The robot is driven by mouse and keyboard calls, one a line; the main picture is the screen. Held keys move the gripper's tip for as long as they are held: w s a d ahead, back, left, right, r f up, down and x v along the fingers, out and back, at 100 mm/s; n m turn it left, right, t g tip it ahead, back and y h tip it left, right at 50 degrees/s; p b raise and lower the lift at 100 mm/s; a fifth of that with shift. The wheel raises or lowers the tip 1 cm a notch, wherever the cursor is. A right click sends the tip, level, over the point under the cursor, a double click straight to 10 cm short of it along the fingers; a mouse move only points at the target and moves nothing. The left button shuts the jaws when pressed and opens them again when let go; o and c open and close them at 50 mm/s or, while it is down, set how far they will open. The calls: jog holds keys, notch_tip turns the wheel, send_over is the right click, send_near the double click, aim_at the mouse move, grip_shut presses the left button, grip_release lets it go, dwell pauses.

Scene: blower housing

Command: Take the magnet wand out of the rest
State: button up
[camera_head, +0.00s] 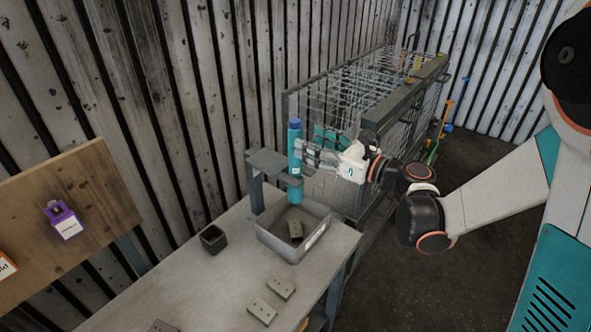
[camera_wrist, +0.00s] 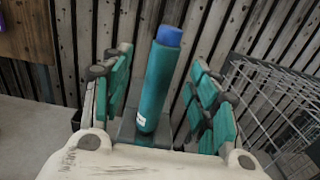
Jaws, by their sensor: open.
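The magnet wand (camera_head: 294,160) is a teal cylinder with a blue top, standing upright in the grey rest (camera_head: 264,162) above the workbench. My gripper (camera_head: 308,153) comes from the right, level with the wand's upper half. In the wrist view, the wand (camera_wrist: 158,85) shows between the spread teal-padded fingers of my gripper (camera_wrist: 158,68), with a gap on each side. The gripper is open and holds nothing. How deep the wand sits between the fingers is hard to tell. Part of the rest is hidden behind the wand.
A grey metal bin (camera_head: 268,236) with a block inside stands on the bench (camera_head: 195,280) below the wand. A small dark box (camera_head: 213,239) and several grey blocks lie nearby. A wire cage (camera_head: 340,95) is behind my gripper. A wooden board (camera_head: 100,200) stands at left.

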aim_at(295, 135)
jog(key=shift+x, duration=3.15)
jog(key=shift+w+d, duration=0.15)
jog(key=shift+d, duration=0.05)
grip_shut()
